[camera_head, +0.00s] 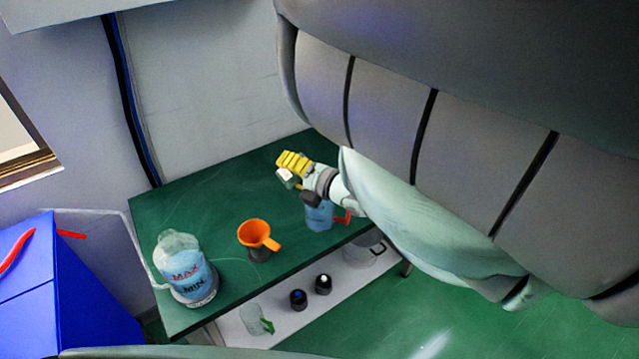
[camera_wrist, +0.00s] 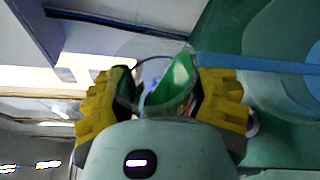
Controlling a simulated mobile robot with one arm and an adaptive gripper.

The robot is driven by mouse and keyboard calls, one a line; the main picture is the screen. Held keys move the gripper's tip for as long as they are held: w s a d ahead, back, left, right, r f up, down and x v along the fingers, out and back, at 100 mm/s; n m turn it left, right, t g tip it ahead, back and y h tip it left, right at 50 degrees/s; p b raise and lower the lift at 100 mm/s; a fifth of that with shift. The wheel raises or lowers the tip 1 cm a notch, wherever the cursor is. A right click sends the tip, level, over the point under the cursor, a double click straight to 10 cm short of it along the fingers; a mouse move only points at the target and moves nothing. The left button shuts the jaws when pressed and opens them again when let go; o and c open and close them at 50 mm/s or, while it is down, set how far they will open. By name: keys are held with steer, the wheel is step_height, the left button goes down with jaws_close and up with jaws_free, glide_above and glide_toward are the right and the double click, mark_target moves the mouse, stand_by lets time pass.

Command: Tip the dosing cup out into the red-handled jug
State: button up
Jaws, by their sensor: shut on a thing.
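My gripper (camera_head: 291,168) has yellow fingers and is above the back right part of the green table. In the wrist view the fingers (camera_wrist: 162,100) are shut on a small clear cup with green in it (camera_wrist: 172,85), which I take as the dosing cup. In the head view only a small pale green piece of the cup (camera_head: 287,178) shows below the fingers; its tilt and contents are unclear. The red-handled jug (camera_head: 320,217), with blue in it, stands on the table below my gripper. My wrist partly hides its top. Its red handle points right.
An orange funnel-like cup with a handle (camera_head: 257,234) stands left of the jug. A large MAX/MIN bottle (camera_head: 186,270) stands at the table's front left. The white lower shelf (camera_head: 285,318) holds two dark jars, a green-handled jug (camera_head: 256,320) and a clear vessel (camera_head: 358,252).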

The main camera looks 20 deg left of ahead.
steer(key=shift+f+m+b, duration=0.2)
steer(key=shift+m+b, duration=0.1)
steer(key=shift+b, duration=0.4)
steer(key=shift+w+d+r+m+y+b, duration=0.4)
steer(key=shift+w+m+y+b, duration=0.1)
steer(key=shift+m+b, duration=0.25)
stand_by(0.5)
steer(key=shift+w+d+r+m+y+b, duration=0.1)
steer(key=shift+r+m+y+b, duration=0.15)
steer(key=shift+m, duration=0.3)
steer(key=shift+w+d+r+m+y+b, duration=0.15)
steer(key=shift+m+b, duration=0.1)
steer(key=shift+m, duration=0.25)
stand_by(0.8)
